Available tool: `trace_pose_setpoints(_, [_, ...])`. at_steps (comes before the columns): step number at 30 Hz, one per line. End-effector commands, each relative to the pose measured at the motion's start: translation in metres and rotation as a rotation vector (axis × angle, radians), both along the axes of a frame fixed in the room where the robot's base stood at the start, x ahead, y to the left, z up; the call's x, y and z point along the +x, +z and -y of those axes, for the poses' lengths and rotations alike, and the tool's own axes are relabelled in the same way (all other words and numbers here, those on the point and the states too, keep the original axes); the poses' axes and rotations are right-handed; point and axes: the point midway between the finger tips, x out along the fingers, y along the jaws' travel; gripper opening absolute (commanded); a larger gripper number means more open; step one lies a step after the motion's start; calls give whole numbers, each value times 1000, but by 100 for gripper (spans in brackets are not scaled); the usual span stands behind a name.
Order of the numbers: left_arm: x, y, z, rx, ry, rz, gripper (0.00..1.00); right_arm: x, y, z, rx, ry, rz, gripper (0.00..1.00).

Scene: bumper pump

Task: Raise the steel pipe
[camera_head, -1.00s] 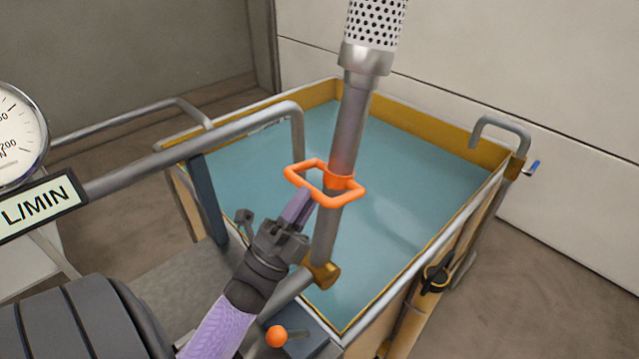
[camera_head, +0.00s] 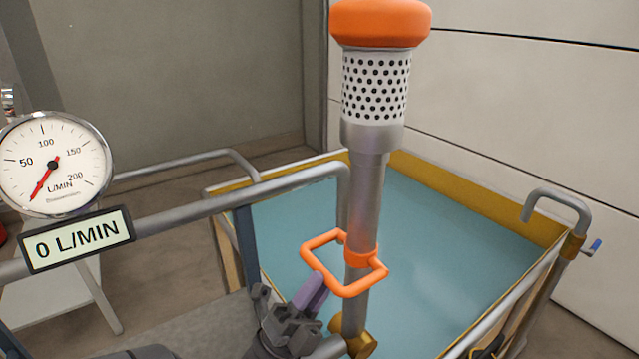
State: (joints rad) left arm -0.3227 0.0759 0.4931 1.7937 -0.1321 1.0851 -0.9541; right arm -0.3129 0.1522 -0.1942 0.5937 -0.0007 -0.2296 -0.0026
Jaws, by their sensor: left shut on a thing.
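The steel pipe (camera_head: 367,205) stands close to upright, leaning slightly right in the picture. It has a white perforated strainer (camera_head: 376,88) and an orange cap (camera_head: 380,24) at its top. An orange loop handle (camera_head: 318,244) is fixed around its lower part. The pipe's foot meets a brass-coloured joint (camera_head: 360,346) at the bottom. My left gripper (camera_head: 314,287) has its purple fingers at the near left side of the handle and is shut on it, though the exact contact is partly hidden. My right gripper is not in view.
A tank of blue water (camera_head: 440,240) with yellow inner walls lies behind the pipe. A grey rail (camera_head: 200,208) carries a round gauge (camera_head: 52,164) and a display (camera_head: 76,240) reading 0 L/MIN. A hooked grey tube (camera_head: 560,198) stands at the tank's right rim. Air around the strainer is clear.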

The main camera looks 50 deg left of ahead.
Motion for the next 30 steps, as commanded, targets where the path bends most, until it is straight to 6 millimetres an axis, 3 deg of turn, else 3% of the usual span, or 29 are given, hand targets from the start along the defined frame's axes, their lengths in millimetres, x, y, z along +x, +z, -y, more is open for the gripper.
trace_pose_setpoints(9, [0,-5,1,-2,0,-14,0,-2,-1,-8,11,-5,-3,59])
trace_pose_setpoints(10, [0,-5,1,-2,0,-15,26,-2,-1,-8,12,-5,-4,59])
trace_pose_setpoints(15, [0,-4,0,-2,0,-11,57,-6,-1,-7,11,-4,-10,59])
trace_pose_setpoints(23, [0,-1,0,-1,0,-7,57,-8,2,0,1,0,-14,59])
trace_pose_setpoints(26, [0,18,0,0,0,-4,57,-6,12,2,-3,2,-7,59])
trace_pose_setpoints(30, [-1,58,1,1,0,-1,57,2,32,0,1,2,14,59])
